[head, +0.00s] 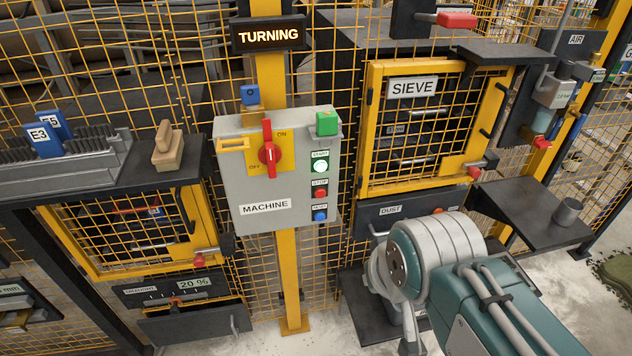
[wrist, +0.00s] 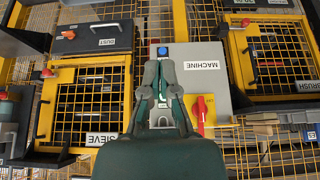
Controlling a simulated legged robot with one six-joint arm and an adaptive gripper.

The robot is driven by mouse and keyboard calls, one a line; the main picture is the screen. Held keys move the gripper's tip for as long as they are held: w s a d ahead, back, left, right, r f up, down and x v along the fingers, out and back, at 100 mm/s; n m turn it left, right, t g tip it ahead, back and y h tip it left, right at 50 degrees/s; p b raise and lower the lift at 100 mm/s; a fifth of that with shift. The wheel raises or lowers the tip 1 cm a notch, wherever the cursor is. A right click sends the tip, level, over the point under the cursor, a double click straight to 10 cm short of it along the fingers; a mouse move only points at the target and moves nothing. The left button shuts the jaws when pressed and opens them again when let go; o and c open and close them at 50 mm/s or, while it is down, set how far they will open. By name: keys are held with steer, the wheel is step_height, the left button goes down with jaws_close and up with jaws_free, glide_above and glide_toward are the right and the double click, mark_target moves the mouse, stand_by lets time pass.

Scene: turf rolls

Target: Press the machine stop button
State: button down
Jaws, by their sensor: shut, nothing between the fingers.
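The grey machine box (head: 290,186) hangs on a yellow post in the head view. The red stop button (head: 320,193) sits on its right side, between the lit start button (head: 320,166) above and the blue reset button (head: 320,215) below. In the upside-down wrist view the box (wrist: 205,78) and the blue button (wrist: 162,51) show, while my gripper hides the stop and start buttons. My gripper (wrist: 162,66) is shut and empty, its tips pointing toward the button column; contact cannot be told. The head view shows my arm, not the fingers.
A red rotary switch (head: 269,155) on a yellow plate is left of the buttons. The sign (head: 268,34) above reads TURNING. The sieve door (head: 436,128) stands right of the box, and a dark shelf (head: 535,215) juts out at right.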

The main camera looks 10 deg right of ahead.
stand_by(0.3)
steer(key=w+a+f+m+g+y, duration=0.1)
steer(key=w+a+f+m+y, duration=0.3)
steer(key=m, duration=0.3)
steer(key=w+a+f+m+y, duration=0.2)
steer(key=w+m+y, duration=0.1)
steer(key=w+m, duration=0.25)
steer(key=w+d+f+m+t, duration=0.2)
steer(key=w+m, duration=0.4)
steer(key=m, duration=0.3)
steer(key=w+d+f+m+t, duration=0.3)
steer(key=w+d+f+m, duration=0.1)
steer(key=m, duration=0.5)
steer(key=shift+w+d+f+m, duration=0.2)
steer(key=shift+w+f+m, duration=0.15)
steer(key=shift+w+f, duration=0.65)
steer(key=shift+w+r+y, duration=0.15)
steer(key=shift+w+y, duration=0.05)
steer(key=shift+y, duration=0.1)
